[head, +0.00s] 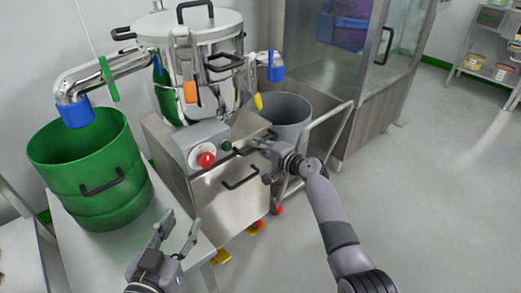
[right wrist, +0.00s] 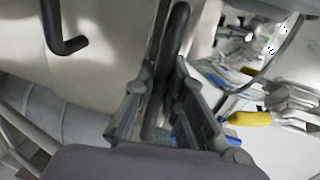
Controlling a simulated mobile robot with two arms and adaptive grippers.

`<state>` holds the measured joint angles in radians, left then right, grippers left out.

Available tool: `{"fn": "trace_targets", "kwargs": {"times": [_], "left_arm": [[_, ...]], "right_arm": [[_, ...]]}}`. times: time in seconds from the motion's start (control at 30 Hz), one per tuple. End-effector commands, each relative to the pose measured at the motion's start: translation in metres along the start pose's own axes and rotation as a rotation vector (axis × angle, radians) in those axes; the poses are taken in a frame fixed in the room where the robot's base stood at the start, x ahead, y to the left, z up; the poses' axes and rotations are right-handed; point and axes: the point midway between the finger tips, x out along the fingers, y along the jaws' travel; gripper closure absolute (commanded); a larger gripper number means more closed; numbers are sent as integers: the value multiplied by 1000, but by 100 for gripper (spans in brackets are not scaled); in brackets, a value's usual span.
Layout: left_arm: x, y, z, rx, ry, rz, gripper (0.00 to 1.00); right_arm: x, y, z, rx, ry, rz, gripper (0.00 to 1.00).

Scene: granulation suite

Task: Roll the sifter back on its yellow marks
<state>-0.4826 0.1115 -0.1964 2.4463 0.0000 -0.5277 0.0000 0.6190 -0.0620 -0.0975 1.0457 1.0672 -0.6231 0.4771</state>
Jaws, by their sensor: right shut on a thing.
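The sifter (head: 225,198) is a steel cabinet on casters with a lidded steel drum (head: 205,32) on top and a control box with a red button (head: 206,159). Yellow marks (head: 222,256) show on the floor by its front foot, with another piece near a red caster; the rest is hidden under the cabinet. My right gripper (head: 258,148) is shut on a black handle at the sifter's upper right edge. In the right wrist view the black handle (right wrist: 168,70) runs between the fingers (right wrist: 168,115). My left gripper (head: 176,232) is open and empty, in front of the sifter's left side.
A green drum (head: 92,170) stands on a white table (head: 75,235) to the left, under the sifter's side spout. A grey bin (head: 286,112) and a tubular trolley frame (head: 333,130) stand close on the right. A glass-fronted steel cabinet (head: 375,90) is behind. Floor is clear at right.

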Motion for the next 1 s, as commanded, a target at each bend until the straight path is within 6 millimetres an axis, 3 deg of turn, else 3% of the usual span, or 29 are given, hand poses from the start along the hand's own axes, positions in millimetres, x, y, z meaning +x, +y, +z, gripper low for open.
{"fn": "trace_targets", "kwargs": {"times": [0.37,0.4,0.7,1.0], "left_arm": [[0,0,-3,0,13,1,60],[0,0,-3,0,13,1,60],[0,0,-2,0,13,0,60],[0,0,-2,0,12,0,60]], "right_arm": [[2,-3,1,0,0,-4,100],[2,-3,1,0,0,-5,88],[2,-2,1,0,0,-2,68],[1,-1,0,0,0,-1,68]]}}
